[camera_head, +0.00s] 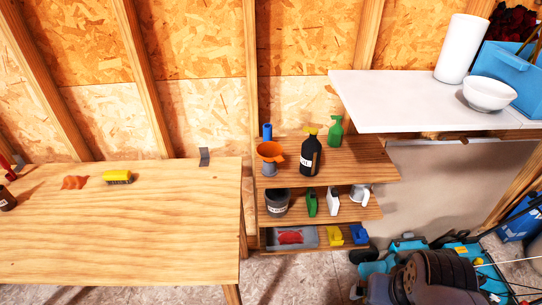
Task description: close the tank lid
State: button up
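A teal and blue machine, apparently the mower (478,258), stands on the floor at the bottom right. A large dark rounded part (435,277) covers much of it, and I cannot tell whether this part belongs to the machine or to my arm. I cannot make out the tank or its lid, nor whether the lid is open. My gripper cannot be identified in this view.
A wooden workbench (130,240) with a yellow brush (118,177) stands left. A small shelf unit (360,166) holds an orange funnel (270,152), a black bottle (310,158) and cans. A white worktop (400,100) overhangs at right. Floor (300,278) shows between bench and machine.

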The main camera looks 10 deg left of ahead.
aim_at(482, 281)
jog(key=z, duration=1.5)
